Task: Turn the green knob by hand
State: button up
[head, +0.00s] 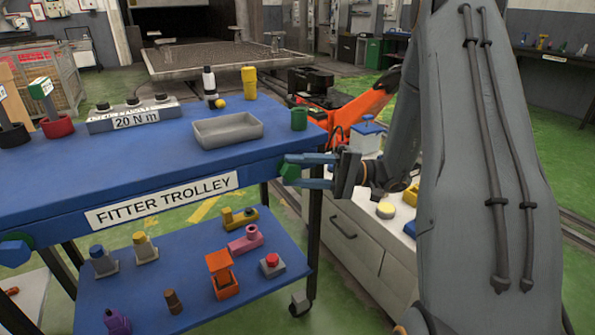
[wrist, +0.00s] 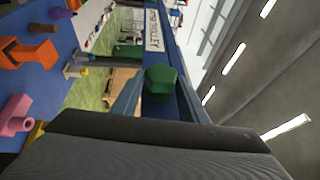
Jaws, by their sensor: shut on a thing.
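The green knob (head: 290,173) is a small faceted piece on the front edge of the blue fitter trolley (head: 60,190), near its right corner. My gripper (head: 300,171) reaches in from the right, its two blue-grey fingers on either side of the knob. It is shut on the knob. In the wrist view the green knob (wrist: 160,82) sits between the fingertips, with its faceted face showing. The dark gripper body hides the lower part of that view.
The trolley top holds a grey tray (head: 228,129), a green cup (head: 299,118), a yellow cylinder (head: 249,82) and a 20 N m block (head: 133,115). The lower shelf (head: 190,262) carries several coloured parts. A grey drawer cabinet (head: 345,240) stands right of the trolley, below my arm.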

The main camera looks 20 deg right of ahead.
jog(key=o, duration=1)
jog(key=r+v, duration=0.1)
jog(key=v, duration=0.6)
jog(key=shift+d+f, duration=0.35)
jog(key=shift+f, duration=0.15)
jog(key=shift+s, duration=0.15)
